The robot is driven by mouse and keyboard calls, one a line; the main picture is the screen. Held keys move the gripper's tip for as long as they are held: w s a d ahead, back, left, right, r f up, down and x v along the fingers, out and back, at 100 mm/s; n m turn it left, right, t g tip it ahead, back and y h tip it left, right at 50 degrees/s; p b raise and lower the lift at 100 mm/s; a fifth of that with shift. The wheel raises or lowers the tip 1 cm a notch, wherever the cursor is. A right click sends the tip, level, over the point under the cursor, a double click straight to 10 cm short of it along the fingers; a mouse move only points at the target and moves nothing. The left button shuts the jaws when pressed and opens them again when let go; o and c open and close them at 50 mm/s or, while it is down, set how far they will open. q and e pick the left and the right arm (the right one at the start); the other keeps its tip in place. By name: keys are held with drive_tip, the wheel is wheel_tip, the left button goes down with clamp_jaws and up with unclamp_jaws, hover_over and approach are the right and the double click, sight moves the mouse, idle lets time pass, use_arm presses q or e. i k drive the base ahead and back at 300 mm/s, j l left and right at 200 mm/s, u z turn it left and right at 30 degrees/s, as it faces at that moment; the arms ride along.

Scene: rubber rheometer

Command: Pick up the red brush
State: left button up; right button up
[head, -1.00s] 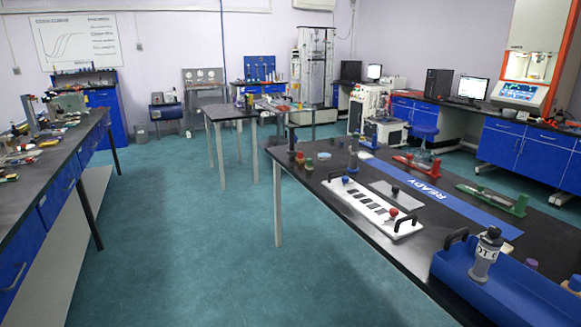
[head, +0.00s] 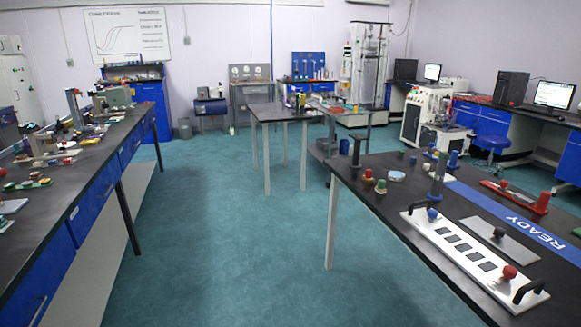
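I cannot make out a red brush for certain in the head view. Small red objects show on the right table: a red-topped piece (head: 381,186), a red knob (head: 509,272) on a white plate, and a long red fixture (head: 517,195). Small items on the left bench (head: 100,160) and on the middle table (head: 268,112) are too small to name surely. Neither of my grippers is in view.
The right table (head: 400,235) carries a white plate with black handles (head: 447,230) and a blue READY strip (head: 540,232). A wide stretch of green floor (head: 220,240) lies clear between the left bench and right table. A cart (head: 320,148) stands by the middle table.

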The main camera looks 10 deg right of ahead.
sight(368, 179)
drive_tip(key=i+u, duration=0.15)
drive_tip(key=i, duration=1.2)
drive_tip(key=i+z, duration=0.2)
drive_tip(key=i, duration=0.15)
drive_tip(key=i+j+z, duration=0.2)
drive_tip(key=i, duration=0.2)
drive_tip(key=i+j+z, duration=0.2)
drive_tip(key=i, duration=0.15)
